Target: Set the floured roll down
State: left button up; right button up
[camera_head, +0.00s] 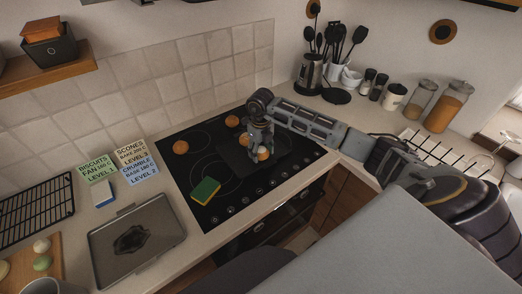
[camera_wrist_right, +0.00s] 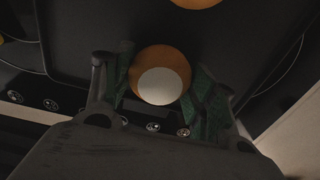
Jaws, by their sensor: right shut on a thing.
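My right gripper (camera_head: 259,147) points down over the black hob (camera_head: 222,164) and is shut on the floured roll (camera_head: 263,155). In the right wrist view the roll (camera_wrist_right: 161,78) is orange-brown with a round white top, held between the green finger pads of the gripper (camera_wrist_right: 160,85). I cannot tell whether the roll touches the hob. Other orange-brown rolls sit on the hob: one at the left (camera_head: 181,147), one at the back (camera_head: 232,121) and one just left of the gripper (camera_head: 243,139). My left gripper is not in view.
A yellow-green sponge (camera_head: 205,190) lies on the hob's front left. Left of the hob are a grey tray (camera_head: 103,250) with a dark patch, label cards (camera_head: 131,154), a blue-white block (camera_head: 104,194) and a black rack (camera_head: 32,212). Jars (camera_head: 447,107) and utensils (camera_head: 311,71) stand behind my right arm.

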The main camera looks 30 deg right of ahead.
aim_at(261, 149)
jog(key=shift+f, duration=0.1)
jog(key=o, duration=1)
jog(key=shift+r, duration=0.2)
notch_tip(261, 149, up, 12)
jog(key=b, duration=0.2)
dwell(0.3)
jog(key=shift+f, duration=0.1)
dwell(0.7)
